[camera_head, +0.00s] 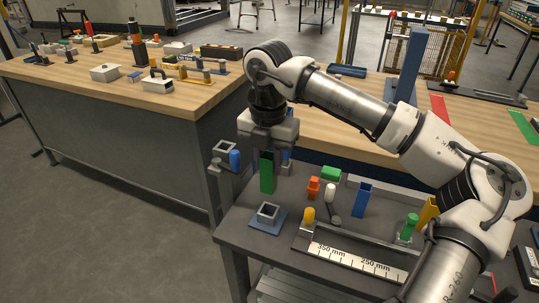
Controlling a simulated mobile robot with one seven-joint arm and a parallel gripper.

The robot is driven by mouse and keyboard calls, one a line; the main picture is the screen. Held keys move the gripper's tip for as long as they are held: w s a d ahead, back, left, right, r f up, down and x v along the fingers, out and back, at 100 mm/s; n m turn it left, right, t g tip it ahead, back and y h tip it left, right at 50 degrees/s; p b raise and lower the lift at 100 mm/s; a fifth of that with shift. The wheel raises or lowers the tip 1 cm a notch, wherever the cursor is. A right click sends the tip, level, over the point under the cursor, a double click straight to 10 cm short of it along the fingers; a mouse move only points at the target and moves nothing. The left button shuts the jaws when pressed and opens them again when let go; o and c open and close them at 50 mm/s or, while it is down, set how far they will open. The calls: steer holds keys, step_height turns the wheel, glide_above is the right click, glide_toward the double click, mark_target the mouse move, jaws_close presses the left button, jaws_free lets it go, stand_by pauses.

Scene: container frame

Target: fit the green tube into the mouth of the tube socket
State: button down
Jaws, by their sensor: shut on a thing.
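The green tube (267,176) is upright in the jaws of my gripper (272,154), which is shut on it. The tube hangs above the rear left part of the dark table. The tube socket (267,212) appears to be the grey square piece with an open mouth on a blue base plate, near the table's front left. The tube's lower end shows just above the socket in the picture and looks apart from it. The exact height gap cannot be told from this one view. The far finger is partly hidden.
A blue tube (362,200), an orange piece (313,188), a white-topped piece (330,192) and a yellow cylinder (308,215) stand to the right of the socket. A ruler strip (355,262) lies in front. A green block (331,173) lies behind.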

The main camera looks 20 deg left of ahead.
mark_target(268, 181)
stand_by(0.4)
steer(key=shift+f+b, duration=2.7)
steer(key=shift+f, duration=0.25)
steer(key=shift+f+b, duration=2.15)
steer(key=shift+b, duration=0.25)
steer(key=c, duration=1.1)
jaws_free()
steer(key=shift+o, duration=0.2)
step_height(268, 181, up, 14)
steer(key=shift+s+f, duration=0.1)
